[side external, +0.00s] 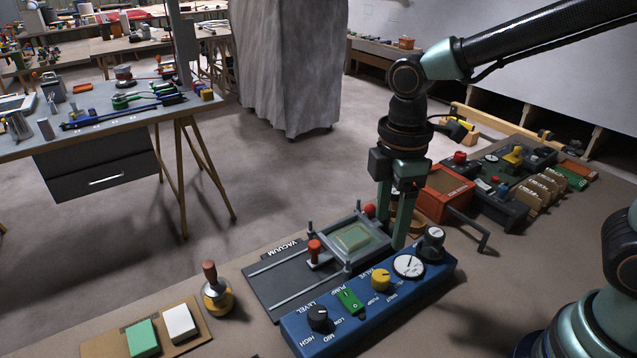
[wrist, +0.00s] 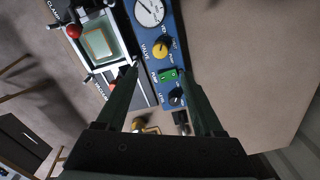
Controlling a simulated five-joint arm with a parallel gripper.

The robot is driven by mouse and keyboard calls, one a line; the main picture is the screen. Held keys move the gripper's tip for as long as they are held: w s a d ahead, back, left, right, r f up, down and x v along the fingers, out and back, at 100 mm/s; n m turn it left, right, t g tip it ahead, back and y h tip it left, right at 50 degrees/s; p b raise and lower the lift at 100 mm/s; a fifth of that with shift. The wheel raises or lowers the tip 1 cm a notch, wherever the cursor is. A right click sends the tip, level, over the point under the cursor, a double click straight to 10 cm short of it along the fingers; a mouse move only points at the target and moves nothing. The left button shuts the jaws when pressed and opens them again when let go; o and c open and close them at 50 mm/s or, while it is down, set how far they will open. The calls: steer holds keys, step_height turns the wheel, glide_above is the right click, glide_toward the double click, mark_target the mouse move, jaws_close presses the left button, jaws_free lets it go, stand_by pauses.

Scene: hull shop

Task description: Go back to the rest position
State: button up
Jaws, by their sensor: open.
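My gripper (side external: 391,222) hangs from the arm with its two fingers pointing down, apart and with nothing seen between them. In the side view it overlaps the far end of the blue control box (side external: 345,320) and the framed pale pad (side external: 352,237). Whether its tips touch anything there is hard to tell. In the wrist view my gripper (wrist: 160,80) also shows spread fingers, with the blue box's yellow knob (wrist: 161,48) and green switch (wrist: 167,75) in the gap between them. No rest position is marked in either view.
The dark vacuum plate (side external: 268,290) lies beside the blue box, with a red-knobbed clamp (side external: 314,248). A flask (side external: 217,297) and a board with a green block (side external: 142,338) and a white block (side external: 180,322) are at left. An orange box (side external: 445,193) and dark trays stand behind right.

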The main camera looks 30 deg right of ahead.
steer(key=s+d+r+m+t, duration=0.1)
steer(key=d+r+m+t, duration=0.4)
steer(key=d+m, duration=0.6)
step_height(320, 180, up, 2)
steer(key=m, duration=0.2)
steer(key=shift+s+d+r+m+t, duration=0.25)
steer(key=shift+s+m+t, duration=0.05)
steer(key=shift+s, duration=0.1)
